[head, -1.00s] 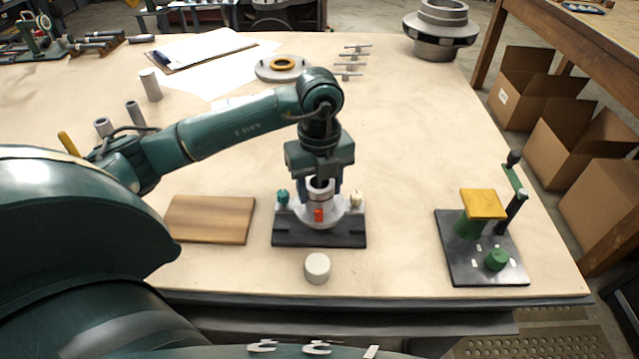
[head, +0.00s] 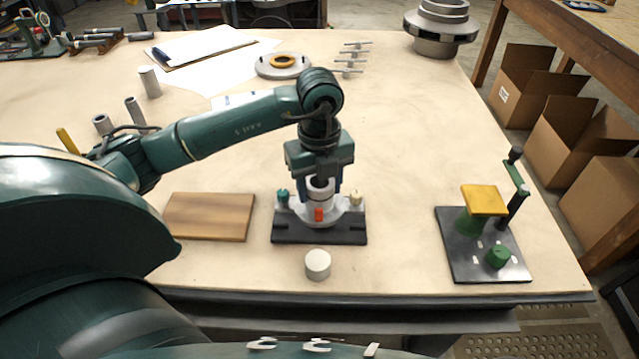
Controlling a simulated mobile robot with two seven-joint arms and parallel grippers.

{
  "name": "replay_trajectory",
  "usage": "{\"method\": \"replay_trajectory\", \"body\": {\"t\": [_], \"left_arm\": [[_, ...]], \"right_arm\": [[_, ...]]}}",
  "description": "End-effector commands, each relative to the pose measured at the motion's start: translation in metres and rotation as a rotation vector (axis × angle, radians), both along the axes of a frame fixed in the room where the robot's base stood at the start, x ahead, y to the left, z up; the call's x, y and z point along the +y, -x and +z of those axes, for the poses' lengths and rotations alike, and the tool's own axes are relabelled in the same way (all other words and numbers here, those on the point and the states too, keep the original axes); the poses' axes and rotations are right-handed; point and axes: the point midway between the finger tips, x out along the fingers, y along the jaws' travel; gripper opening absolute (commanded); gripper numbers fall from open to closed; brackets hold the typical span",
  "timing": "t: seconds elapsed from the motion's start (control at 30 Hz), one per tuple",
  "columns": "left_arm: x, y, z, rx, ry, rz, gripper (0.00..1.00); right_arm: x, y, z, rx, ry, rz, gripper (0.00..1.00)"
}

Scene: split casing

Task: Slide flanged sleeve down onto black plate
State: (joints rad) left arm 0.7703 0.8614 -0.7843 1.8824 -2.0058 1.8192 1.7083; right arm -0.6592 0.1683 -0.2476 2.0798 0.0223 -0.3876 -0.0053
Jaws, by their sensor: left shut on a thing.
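The flanged sleeve (head: 319,204) is a light grey upright tube with a wide flange and a red mark on its front. It stands at the black plate (head: 318,238) in the middle front of the table. A teal knob (head: 282,196) shows at the flange's left and a cream knob (head: 355,198) at its right. My left gripper (head: 320,190) points down from above and is shut on the upper tube of the sleeve. Whether the flange rests fully on the plate I cannot tell. My right gripper is not in view.
A wooden board (head: 209,217) lies left of the plate. A white cylinder (head: 317,264) stands just in front of it. A dark fixture (head: 483,262) with a yellow block (head: 484,199) and green parts stands at the right. The table between is clear.

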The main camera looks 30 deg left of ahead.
Motion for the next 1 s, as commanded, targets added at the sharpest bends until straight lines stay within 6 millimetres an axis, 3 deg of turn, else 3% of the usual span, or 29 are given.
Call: {"method": "replay_trajectory", "body": {"t": [0.03,0.87,0.9,1.0], "left_arm": [[0.0,-0.001,0.001,-0.005,0.001,0.0,0.0],[0.0,-0.001,-0.012,-0.004,0.001,0.0,0.0],[0.0,-0.001,-0.012,-0.004,0.001,0.0,0.54],[0.0,-0.001,-0.013,-0.004,0.0,0.0,0.62]], "right_arm": [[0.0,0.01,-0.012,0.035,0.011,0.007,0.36],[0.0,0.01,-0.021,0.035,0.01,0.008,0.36],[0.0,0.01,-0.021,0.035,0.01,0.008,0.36],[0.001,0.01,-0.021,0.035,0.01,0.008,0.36]]}}
